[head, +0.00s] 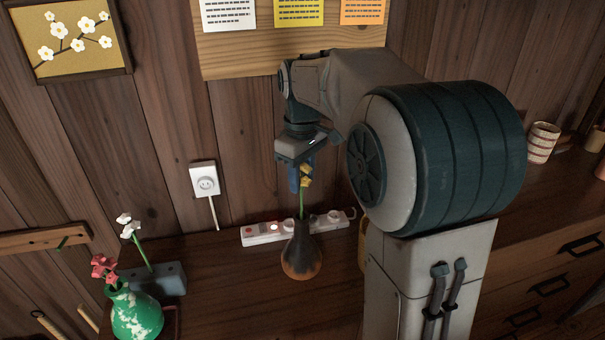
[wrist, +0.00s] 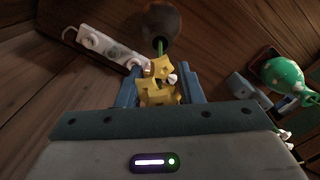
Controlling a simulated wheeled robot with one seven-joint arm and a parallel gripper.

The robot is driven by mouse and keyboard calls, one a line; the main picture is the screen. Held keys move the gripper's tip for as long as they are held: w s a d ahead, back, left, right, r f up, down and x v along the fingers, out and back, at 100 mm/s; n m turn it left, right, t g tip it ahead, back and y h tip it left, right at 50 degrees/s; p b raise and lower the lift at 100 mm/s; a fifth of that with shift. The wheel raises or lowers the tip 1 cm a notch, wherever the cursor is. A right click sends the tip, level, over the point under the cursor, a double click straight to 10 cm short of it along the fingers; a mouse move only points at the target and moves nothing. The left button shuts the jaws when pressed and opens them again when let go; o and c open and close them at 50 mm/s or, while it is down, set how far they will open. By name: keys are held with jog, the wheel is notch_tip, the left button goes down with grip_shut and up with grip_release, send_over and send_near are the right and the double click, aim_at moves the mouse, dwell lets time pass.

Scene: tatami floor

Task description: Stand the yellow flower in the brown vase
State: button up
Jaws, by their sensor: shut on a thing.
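The yellow flower (head: 305,174) is held upright in my gripper (head: 300,185), which points down above the brown vase. Its green stem runs down to the vase mouth, and its lower end seems to be inside the neck. The brown vase (head: 301,258) stands upright on the wooden surface. In the wrist view the yellow blossom (wrist: 160,88) sits between the blue fingers (wrist: 158,90), and the stem leads to the dark vase (wrist: 160,20). The fingers are shut on the flower just below or at its blossom. The stem's end is hidden.
A white power strip (head: 268,231) lies behind the vase. A green vase (head: 136,313) with red flowers and a grey block (head: 160,280) with a white flower stand at the left. A wall outlet (head: 205,182) is behind. The surface between the vases is clear.

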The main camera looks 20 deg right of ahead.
jog(key=shift+f+b, duration=1.55)
jog(key=shift+f, duration=0.9)
jog(key=o, duration=1.1)
jog(key=shift+o, duration=0.4)
jog(key=o, duration=0.5)
jog(key=shift+r, duration=0.2)
notch_tip(320, 180, up, 14)
jog(key=shift+f+p, duration=0.2)
jog(key=shift+p, duration=0.95)
